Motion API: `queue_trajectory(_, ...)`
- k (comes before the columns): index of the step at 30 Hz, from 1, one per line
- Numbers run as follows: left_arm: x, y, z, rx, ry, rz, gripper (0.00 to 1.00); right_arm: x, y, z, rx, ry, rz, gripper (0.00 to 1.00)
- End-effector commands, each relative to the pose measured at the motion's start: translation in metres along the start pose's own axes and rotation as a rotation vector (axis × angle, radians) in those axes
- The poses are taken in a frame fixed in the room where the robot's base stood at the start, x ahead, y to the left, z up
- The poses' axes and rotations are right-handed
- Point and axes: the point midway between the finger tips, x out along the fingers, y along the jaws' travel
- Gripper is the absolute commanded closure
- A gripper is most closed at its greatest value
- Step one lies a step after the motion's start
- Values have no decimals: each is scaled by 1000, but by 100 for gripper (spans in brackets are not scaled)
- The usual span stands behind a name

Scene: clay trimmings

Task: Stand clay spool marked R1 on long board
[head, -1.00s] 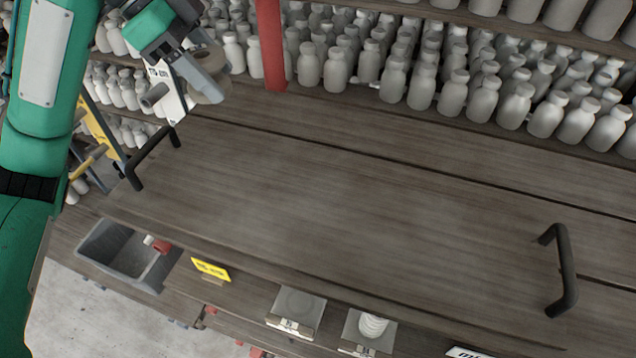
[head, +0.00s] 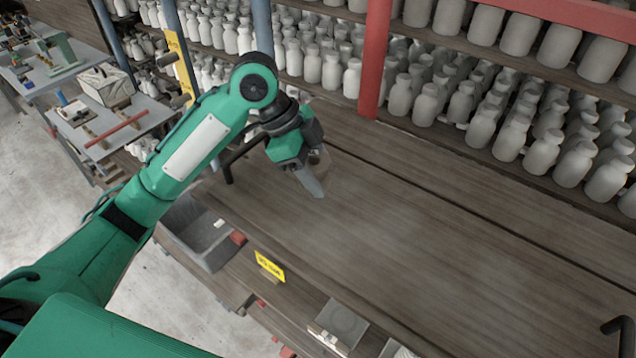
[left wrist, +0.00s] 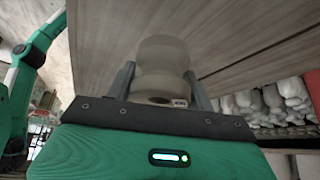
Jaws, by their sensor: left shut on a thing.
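My left gripper (head: 316,180) is over the left end of the long board (head: 430,240), close to its black handle. It is shut on a pale grey-beige clay spool (left wrist: 160,60), which sits between the two fingers in the left wrist view. A small light tag shows on the spool near the gripper, but its marking is too small to read. In the head view the spool (head: 322,160) is mostly hidden behind the gripper. I cannot tell whether it touches the board. My right gripper is not in view.
Shelves of pale bottles (head: 480,125) stand behind the board, with a red post (head: 375,60) at its back edge. Black handles (head: 245,155) rise at both board ends. A grey bin (head: 195,230) and a yellow label (head: 269,266) are along the front. The board's middle is clear.

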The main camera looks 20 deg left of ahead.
Motion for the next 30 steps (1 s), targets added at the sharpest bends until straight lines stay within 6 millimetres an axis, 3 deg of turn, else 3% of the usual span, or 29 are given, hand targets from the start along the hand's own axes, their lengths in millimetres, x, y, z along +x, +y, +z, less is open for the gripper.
queue_trajectory(6,14,0,8,-1,1,0,76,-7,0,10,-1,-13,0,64)
queue_trajectory(16,44,0,25,-3,0,1,76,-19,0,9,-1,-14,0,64)
queue_trajectory(29,50,0,29,-1,0,0,76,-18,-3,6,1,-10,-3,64)
queue_trajectory(30,50,0,29,-1,-1,0,40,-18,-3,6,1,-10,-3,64)
